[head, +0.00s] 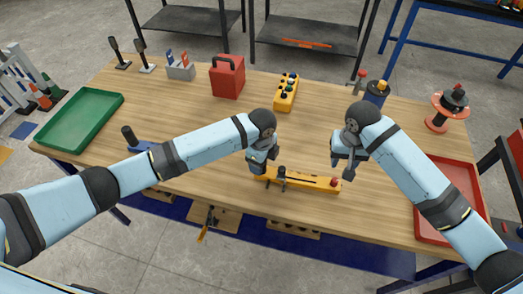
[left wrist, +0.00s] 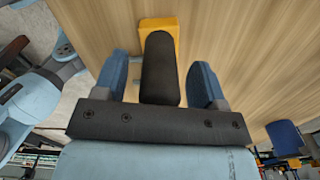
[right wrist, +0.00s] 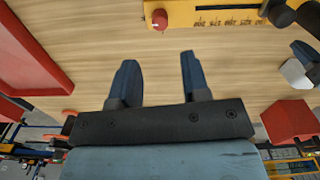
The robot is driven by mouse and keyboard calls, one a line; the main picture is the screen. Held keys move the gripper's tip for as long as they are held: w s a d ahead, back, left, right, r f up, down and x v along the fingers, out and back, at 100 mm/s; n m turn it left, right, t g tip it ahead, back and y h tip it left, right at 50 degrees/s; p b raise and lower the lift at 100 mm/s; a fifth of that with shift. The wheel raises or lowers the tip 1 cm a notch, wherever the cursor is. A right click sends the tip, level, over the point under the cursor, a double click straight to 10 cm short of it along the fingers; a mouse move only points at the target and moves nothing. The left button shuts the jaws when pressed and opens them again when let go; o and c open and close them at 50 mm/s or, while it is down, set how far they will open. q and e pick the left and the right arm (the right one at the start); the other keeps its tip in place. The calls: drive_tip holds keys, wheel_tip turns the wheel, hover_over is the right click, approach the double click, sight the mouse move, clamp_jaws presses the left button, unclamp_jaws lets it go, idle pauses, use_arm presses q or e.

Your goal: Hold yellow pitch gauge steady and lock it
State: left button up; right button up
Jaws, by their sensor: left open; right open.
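The yellow pitch gauge (head: 312,182) lies on the wooden table near its front edge. It has a dark slider with a knob (head: 282,173) and a red knob (head: 334,182) at its right end. My left gripper (head: 262,167) is at the gauge's left end. In the left wrist view its open fingers stand either side of a black grip (left wrist: 160,70), with a gap on both sides. My right gripper (head: 348,168) is open and empty above the table by the red end. In the right wrist view the red knob (right wrist: 159,19) and printed scale lie beyond its fingertips.
A red tray (head: 450,190) lies at the right and a green tray (head: 80,118) at the far left. A red box (head: 227,78), a yellow button box (head: 286,92) and a red-and-black spool (head: 450,108) stand toward the back. The table's middle is mostly clear.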

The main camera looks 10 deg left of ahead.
sight(336, 180)
use_arm(q)
drive_tip(key=shift+f, duration=0.55)
clamp_jaws()
use_arm(e)
drive_tip(key=shift+o, duration=0.7)
wheel_tip(336, 180, down, 10)
drive_tip(key=m, duration=0.3)
drive_tip(key=c, duration=0.9)
